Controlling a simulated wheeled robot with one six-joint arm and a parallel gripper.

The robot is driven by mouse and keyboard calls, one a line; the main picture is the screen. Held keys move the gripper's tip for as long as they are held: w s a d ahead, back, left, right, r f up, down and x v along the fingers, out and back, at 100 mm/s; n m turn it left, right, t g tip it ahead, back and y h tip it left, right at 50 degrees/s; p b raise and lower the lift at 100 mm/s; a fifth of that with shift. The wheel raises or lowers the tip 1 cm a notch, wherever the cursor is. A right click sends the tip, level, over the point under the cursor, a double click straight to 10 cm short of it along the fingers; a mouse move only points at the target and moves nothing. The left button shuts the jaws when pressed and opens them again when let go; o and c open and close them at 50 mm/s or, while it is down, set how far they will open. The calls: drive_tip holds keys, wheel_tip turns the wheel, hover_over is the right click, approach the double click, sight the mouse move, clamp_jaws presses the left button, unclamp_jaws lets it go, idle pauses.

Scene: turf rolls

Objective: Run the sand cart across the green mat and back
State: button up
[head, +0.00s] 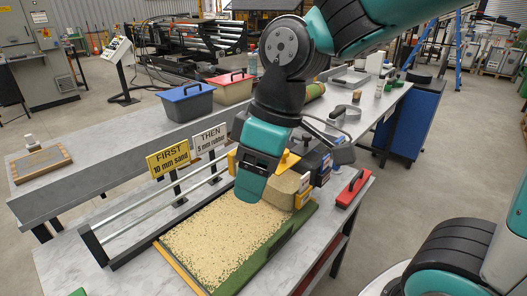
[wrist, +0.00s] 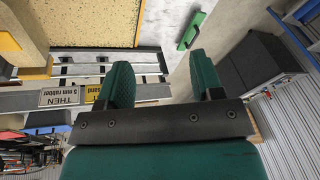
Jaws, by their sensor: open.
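The green mat (head: 281,243) lies on the near worktable. A pale, speckled sand layer (head: 215,240) covers most of it, with green bare along the right edge. The sand cart (head: 303,198), yellow with a tan body, stands at the mat's far end, partly hidden by my arm. My gripper (head: 248,192) hangs over the mat, to the left of the cart in the head view. In the wrist view its two green fingers (wrist: 162,82) are apart with nothing between them. The sand layer (wrist: 95,22) shows beyond them, and part of the cart (wrist: 20,38) appears at the upper left.
Metal rails (head: 150,213) run along the mat's left side. Signs for sand (head: 169,158) and rubber (head: 209,138) stand behind them. A red-handled tool (head: 353,188) lies right of the cart. Blue (head: 187,103) and red (head: 231,88) boxes stand behind. A green tool (wrist: 190,32) lies on bare tabletop.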

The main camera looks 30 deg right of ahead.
drive_tip(key=w+d+r+n+h+p, duration=0.1)
drive_tip(key=w+d+n, duration=0.15)
drive_tip(key=w, duration=0.45)
drive_tip(key=w+d+r+n+h+p, duration=0.1)
drive_tip(key=w+d, duration=0.3)
drive_tip(key=w, duration=0.2)
drive_tip(key=w+d+f+n+h+p, duration=0.1)
drive_tip(key=w+d+f+n+p, duration=0.15)
drive_tip(key=w+d, duration=0.6)
drive_tip(key=w+d+f+n+p, duration=0.1)
drive_tip(key=w+d+f+n, duration=0.25)
drive_tip(key=w+d, duration=0.45)
drive_tip(key=f+p, duration=0.1)
drive_tip(key=f, duration=0.4)
drive_tip(key=s+f+p, duration=0.1)
drive_tip(key=f+p, duration=0.1)
drive_tip(key=f, duration=0.3)
drive_tip(key=d+f+p, duration=0.1)
drive_tip(key=f, duration=0.4)
drive_tip(key=shift+s+f+p, duration=0.25)
drive_tip(key=shift+f+p, duration=0.15)
clamp_jaws()
